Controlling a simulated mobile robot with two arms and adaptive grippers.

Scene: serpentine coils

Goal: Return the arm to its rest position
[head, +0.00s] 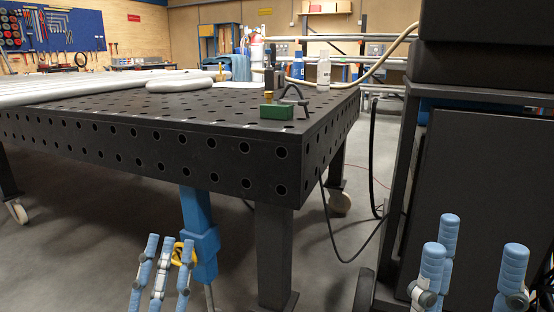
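My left gripper (168,246) is at the bottom left of the head view, in front of the near side of the dark perforated table (180,150) and below its top. Its blue-padded fingers point up and stand apart, with nothing held between them. My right gripper (472,250) is at the bottom right, in front of a dark cabinet (480,190). Its blue-padded fingers point up, are spread wide and hold nothing. Both arms are mostly out of view below the picture.
A green block with a dark clamp (276,111) sits near the table's right corner, with bottles (323,73) behind. Silver tubes (80,86) lie at the left. A blue post (198,230) and a dark leg (274,255) stand below. Cables hang between table and cabinet.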

